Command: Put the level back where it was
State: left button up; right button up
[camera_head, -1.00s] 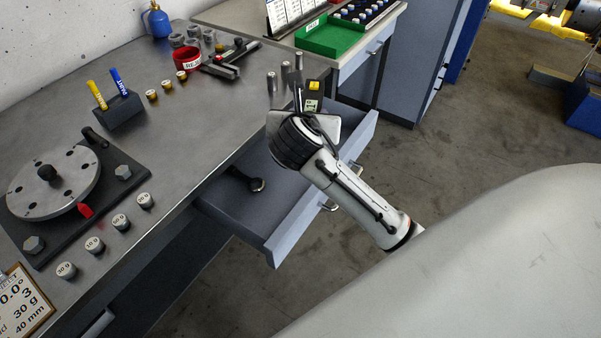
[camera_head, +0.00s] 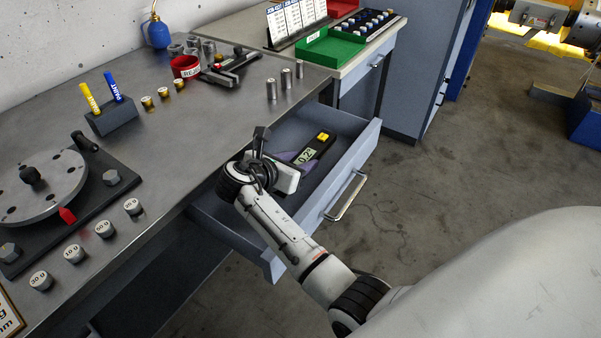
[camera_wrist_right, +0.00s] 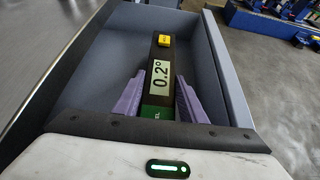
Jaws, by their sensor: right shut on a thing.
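The level (camera_head: 320,146) is a dark bar with a yellow button, a display reading 0.2° and a green label. It also shows in the right wrist view (camera_wrist_right: 163,58). My right gripper (camera_head: 291,160) is shut on it, with purple fingers (camera_wrist_right: 156,98) on both sides near its green end. The level is over or in the open drawer (camera_head: 345,177), between its side walls. I cannot tell whether it touches the drawer floor. My left gripper is out of view.
Metal pins (camera_head: 286,80) stand near the edge above the drawer. A side table holds a green tray (camera_head: 330,50).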

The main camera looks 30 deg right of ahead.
notch_tip(320, 180, down, 3)
jog(key=shift+r+b, duration=0.2)
jog(key=shift+b, duration=0.15)
jog(key=shift+f, duration=0.35)
jog(key=shift+r, duration=0.1)
jog(key=o, duration=1.3)
jog(key=shift+f, duration=0.2)
jog(key=shift+o, duration=0.2)
